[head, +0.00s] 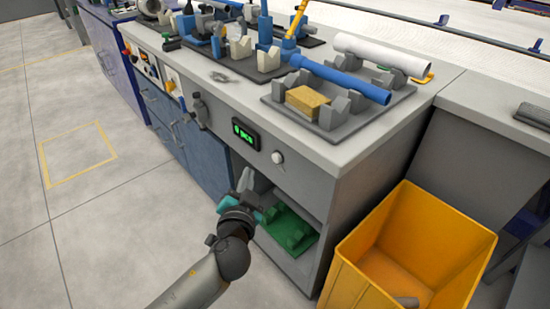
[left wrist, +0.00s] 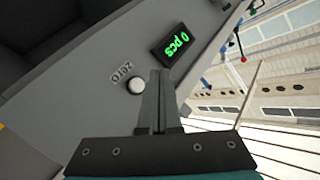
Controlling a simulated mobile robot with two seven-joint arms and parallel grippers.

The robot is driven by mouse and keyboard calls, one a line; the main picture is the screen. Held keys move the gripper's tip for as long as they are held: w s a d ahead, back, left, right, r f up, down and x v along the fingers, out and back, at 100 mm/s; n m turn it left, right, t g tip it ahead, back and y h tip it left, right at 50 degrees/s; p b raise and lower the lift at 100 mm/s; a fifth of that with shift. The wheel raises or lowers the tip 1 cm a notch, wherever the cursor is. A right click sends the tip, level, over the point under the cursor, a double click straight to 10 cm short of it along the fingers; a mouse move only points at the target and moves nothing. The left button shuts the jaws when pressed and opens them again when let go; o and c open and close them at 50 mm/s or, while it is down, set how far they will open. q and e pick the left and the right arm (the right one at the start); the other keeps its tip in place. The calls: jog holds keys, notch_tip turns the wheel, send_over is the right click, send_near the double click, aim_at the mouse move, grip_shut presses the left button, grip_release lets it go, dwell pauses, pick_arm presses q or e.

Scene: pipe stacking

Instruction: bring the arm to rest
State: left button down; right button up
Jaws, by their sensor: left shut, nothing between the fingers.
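My left gripper (head: 244,181) is in front of the grey workbench (head: 330,150), below its top edge and beside the open shelf. In the left wrist view its fingers (left wrist: 157,75) are together with nothing between them, pointing toward the bench front. They appear near a white round button (left wrist: 136,86) and a display (left wrist: 175,45) reading "0 pcs"; I cannot tell whether they touch the bench. The display (head: 245,134) and the button (head: 278,157) also show in the head view. My right gripper is not in view.
A blue pipe (head: 340,78) and a white pipe (head: 382,54) lie on grey holders on the bench top, near a yellowish block (head: 307,101). A green holder (head: 290,229) sits on the shelf. A yellow bin (head: 420,222) stands at right. The floor (head: 90,220) at left is clear.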

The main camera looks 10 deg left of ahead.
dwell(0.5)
